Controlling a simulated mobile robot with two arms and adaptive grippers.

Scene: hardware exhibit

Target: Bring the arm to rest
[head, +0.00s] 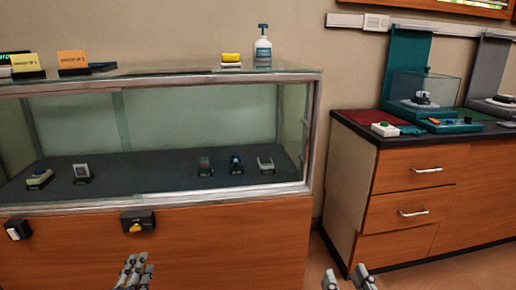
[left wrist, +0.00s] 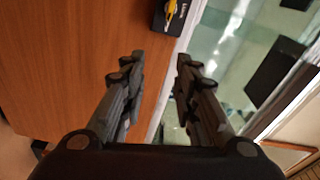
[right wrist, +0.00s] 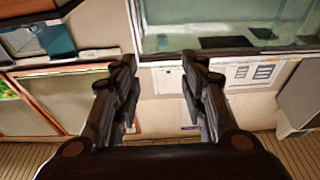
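My left gripper (head: 134,272) shows at the bottom of the head view, in front of the wooden base of the glass display case (head: 190,240). In the left wrist view its two fingers (left wrist: 156,85) are apart with nothing between them. My right gripper (head: 348,281) shows at the bottom of the head view, in front of the gap between the case and the wooden cabinet. In the right wrist view its fingers (right wrist: 160,85) are apart and empty. Neither gripper touches anything that I can see.
A black box with a yellow part (head: 138,221) is fixed on the case front. The wooden cabinet (head: 420,190) at right carries exhibits. Floor shows between case and cabinet.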

